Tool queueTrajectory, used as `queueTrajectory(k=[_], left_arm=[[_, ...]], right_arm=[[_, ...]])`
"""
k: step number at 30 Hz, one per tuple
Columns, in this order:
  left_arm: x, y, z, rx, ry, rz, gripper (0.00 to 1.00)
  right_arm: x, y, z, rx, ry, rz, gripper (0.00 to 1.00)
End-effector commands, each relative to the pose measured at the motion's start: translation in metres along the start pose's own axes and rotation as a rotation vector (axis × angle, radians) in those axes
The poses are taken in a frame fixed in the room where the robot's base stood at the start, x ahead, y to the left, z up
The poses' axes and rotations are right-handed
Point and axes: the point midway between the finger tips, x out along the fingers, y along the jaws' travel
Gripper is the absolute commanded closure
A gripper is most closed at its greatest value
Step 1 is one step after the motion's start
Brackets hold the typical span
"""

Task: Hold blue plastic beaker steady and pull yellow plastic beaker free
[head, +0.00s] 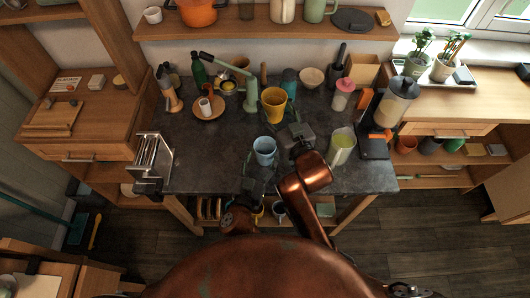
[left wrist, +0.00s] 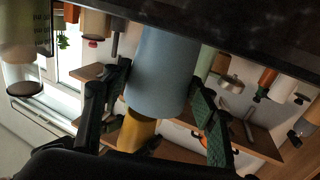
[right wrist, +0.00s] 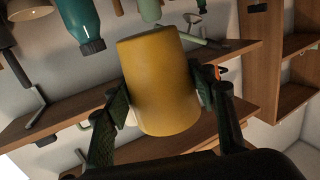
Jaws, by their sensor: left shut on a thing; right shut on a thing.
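The blue plastic beaker (head: 264,146) stands near the front middle of the dark counter. My left gripper (head: 259,168) is shut on it; the left wrist view shows the blue beaker (left wrist: 160,68) between the two fingers. The yellow plastic beaker (head: 273,106) is farther back, apart from the blue one in the head view. My right gripper (head: 286,122) is shut on it; the right wrist view shows the yellow beaker (right wrist: 160,82) between both fingers. Whether the yellow beaker touches the counter I cannot tell. In the left wrist view the yellow beaker (left wrist: 134,132) is partly hidden behind the blue one.
A clear jug with yellow-green contents (head: 341,146) stands right of my right arm. A blender (head: 390,105) and a pink-topped bottle (head: 343,92) are behind it. A plate (head: 210,112) and green press (head: 245,90) stand left.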

Motion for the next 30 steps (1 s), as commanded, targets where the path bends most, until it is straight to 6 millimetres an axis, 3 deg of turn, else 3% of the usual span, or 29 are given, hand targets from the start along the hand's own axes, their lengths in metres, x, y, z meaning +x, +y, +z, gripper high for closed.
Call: queueTrajectory(k=[9, 10, 18, 30], left_arm=[[0.0, -0.0002, 0.001, 0.0, -0.002, 0.0, 0.78], [0.0, -0.0001, 0.0009, 0.0, -0.002, 0.0, 0.46], [0.0, -0.0001, 0.0004, 0.0, -0.001, 0.0, 0.27], [-0.0026, -0.0001, 0.0005, -0.001, -0.001, 0.0, 0.26]], right_arm=[[0.0017, 0.0018, -0.0018, 0.001, 0.0, 0.0, 0.87], [0.0017, 0.0018, -0.0018, 0.001, 0.0, 0.0, 0.87], [0.0016, 0.0017, -0.0017, 0.001, 0.0, 0.0, 0.87], [0.0015, 0.0017, -0.0017, 0.001, 0.0, 0.0, 0.87]])
